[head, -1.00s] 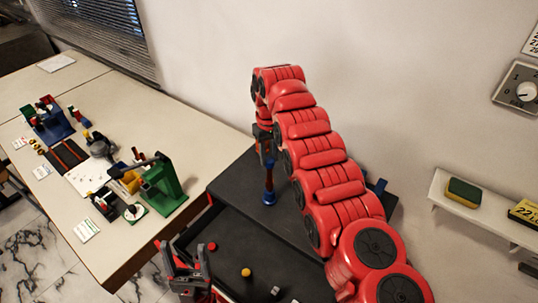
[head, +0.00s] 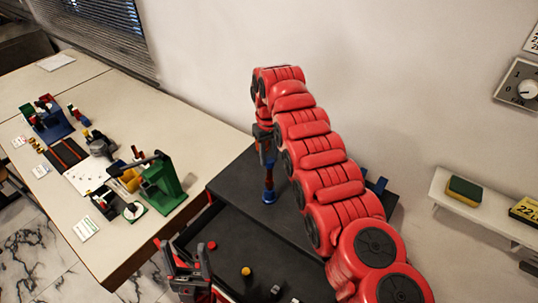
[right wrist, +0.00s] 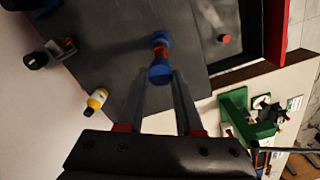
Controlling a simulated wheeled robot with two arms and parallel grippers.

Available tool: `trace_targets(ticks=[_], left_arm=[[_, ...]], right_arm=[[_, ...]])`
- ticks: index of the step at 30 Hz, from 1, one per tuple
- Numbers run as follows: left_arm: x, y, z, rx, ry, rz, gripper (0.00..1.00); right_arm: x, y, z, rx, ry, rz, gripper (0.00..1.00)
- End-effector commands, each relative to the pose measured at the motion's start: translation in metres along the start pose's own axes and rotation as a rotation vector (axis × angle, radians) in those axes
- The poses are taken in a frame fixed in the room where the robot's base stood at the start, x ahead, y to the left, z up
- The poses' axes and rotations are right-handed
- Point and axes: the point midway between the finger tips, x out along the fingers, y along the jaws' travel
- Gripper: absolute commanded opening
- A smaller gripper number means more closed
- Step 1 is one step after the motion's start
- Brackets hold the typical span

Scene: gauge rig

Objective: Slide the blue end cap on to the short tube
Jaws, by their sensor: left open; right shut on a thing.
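The short tube (right wrist: 160,52) shows orange in the right wrist view, with blue at its far end (right wrist: 160,37). The blue end cap (right wrist: 160,72) is at its near end, between my right fingertips (right wrist: 160,76). Cap and tube look in line; I cannot tell how far the cap is on. In the head view my right gripper (head: 267,155) points down, shut on the cap. The tube (head: 268,183) stands upright below it, its blue lower end on the dark board. My left gripper (head: 184,256) is open and empty at the bottom, over the tray's left side.
A green fixture (head: 163,187) and other parts stand on the pale table at left. A yellow bottle (right wrist: 97,101) is near my right gripper. A wall shelf (head: 480,212) is at right.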

Motion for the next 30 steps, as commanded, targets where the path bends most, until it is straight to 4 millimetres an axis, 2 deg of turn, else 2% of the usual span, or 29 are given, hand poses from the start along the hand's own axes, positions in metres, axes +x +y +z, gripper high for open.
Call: trace_targets(ticks=[25,26,30], left_arm=[[-0.0061,0.0003,0.001,0.0,0.0,0.0,0.7],[-0.0061,0.0003,0.001,0.0,0.0,0.0,0.7],[-0.0061,0.0003,0.001,0.0,0.0,0.0,0.7]], right_arm=[[0.009,0.0,0.0001,0.0,0.0,0.0,0.0],[0.0089,0.0001,0.0,0.0,0.0,0.0,0.36],[0.0089,0.0,0.0,0.0,0.0,0.0,0.61]])
